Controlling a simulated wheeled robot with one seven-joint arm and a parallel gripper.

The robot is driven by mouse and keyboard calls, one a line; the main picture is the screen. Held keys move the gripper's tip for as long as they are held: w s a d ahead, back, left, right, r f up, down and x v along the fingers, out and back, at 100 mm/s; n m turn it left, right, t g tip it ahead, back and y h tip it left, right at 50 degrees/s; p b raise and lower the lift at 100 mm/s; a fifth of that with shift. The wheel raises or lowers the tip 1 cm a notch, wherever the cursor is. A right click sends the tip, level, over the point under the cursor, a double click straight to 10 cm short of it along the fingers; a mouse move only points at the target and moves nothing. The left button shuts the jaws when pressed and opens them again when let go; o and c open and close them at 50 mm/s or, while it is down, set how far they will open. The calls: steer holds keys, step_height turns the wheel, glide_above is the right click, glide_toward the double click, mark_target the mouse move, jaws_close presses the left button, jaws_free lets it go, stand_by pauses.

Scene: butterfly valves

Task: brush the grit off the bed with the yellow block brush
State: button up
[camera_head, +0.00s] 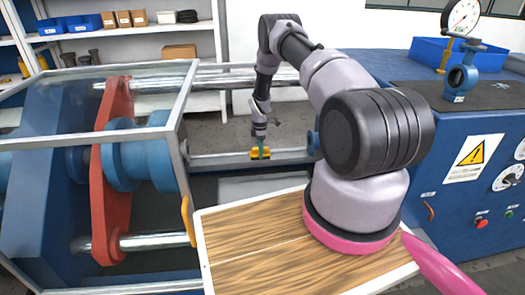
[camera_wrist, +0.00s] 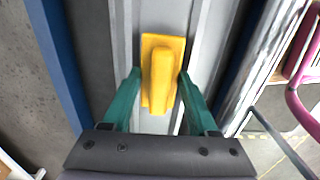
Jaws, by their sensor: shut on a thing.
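The yellow block brush (camera_wrist: 165,75) is held between the two green fingers of my gripper (camera_wrist: 157,95) in the wrist view, with the fingers against its sides. In the head view the brush (camera_head: 260,154) is small and sits at or just over the grey metal bed (camera_head: 210,160), below my gripper (camera_head: 260,147). The bed (camera_wrist: 202,45) runs lengthwise under the brush in the wrist view. I cannot tell whether the bristles touch the bed. No grit can be made out in either view.
A metal-framed guard (camera_head: 185,95) around a red plate (camera_head: 110,170) and blue cylinder stands at the left. A blue cabinet (camera_head: 455,190) with gauges and buttons is at the right. A wooden board (camera_head: 250,245) is in front. Shelves (camera_head: 125,33) stand at the back.

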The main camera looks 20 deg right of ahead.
steer(key=shift+w+a, duration=0.45)
steer(key=shift+a, duration=1.8)
steer(key=shift+w+a, duration=0.45)
steer(key=shift+a, duration=1.8)
steer(key=shift+w+a, duration=0.45)
steer(key=shift+a, duration=1.8)
steer(key=shift+s+d, duration=0.5)
steer(key=shift+d, duration=1.95)
steer(key=shift+s+d, duration=0.45)
steer(key=shift+d, duration=2.05)
steer(key=shift+s+d, duration=0.5)
steer(key=shift+d, duration=1.95)
steer(key=shift+w+a, duration=0.4)
steer(key=shift+a, duration=1.6)
steer(key=shift+w+a, duration=0.35)
steer(key=shift+a, duration=1.65)
steer(key=shift+w+a, duration=0.4)
steer(key=shift+a, duration=1.6)
steer(key=shift+w+a, duration=0.15)
steer(key=shift+a, duration=0.55)
steer(key=shift+w+a, duration=0.15)
steer(key=shift+a, duration=0.55)
steer(key=shift+r, duration=0.1)
